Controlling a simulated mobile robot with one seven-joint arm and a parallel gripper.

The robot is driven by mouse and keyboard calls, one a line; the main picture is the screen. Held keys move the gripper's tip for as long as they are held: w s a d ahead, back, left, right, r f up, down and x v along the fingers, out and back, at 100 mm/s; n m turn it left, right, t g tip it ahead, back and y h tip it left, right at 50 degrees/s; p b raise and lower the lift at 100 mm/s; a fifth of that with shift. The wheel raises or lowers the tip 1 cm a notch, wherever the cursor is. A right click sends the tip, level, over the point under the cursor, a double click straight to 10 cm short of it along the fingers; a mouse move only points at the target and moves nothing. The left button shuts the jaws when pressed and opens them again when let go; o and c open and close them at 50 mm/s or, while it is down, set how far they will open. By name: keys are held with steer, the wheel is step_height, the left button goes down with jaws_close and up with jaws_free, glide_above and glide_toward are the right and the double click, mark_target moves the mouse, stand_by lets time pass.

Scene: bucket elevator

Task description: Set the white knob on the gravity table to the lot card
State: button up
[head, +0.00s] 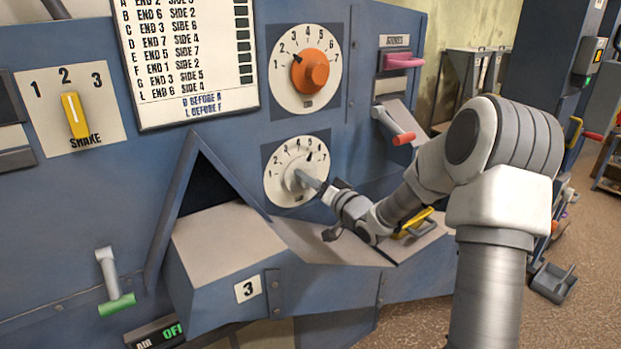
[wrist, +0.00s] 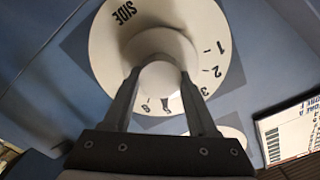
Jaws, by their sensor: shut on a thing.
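The white knob (head: 291,181) sits on a round white dial (head: 278,194) numbered 1 to 7, low on the blue panel. Its black pointer shows near 5 in the head view. In the wrist view the dial (wrist: 112,62) reads SIDE, and the knob (wrist: 160,82) lies between my two fingers. My gripper (head: 303,180) is shut on the knob and partly covers it. The lot card (head: 188,62) hangs above left, listing END and SIDE numbers by letter; its top is cut off.
An orange knob (head: 314,70) on another dial is above. A yellow SHAKE switch (head: 75,115) points to 2. A sloped hood (head: 224,245) marked 3 juts out below left of the dial.

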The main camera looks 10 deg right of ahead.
steer(key=o, duration=1.4)
steer(key=v, duration=1.7)
steer(key=shift+s+d, duration=0.15)
steer(key=shift+s, duration=0.05)
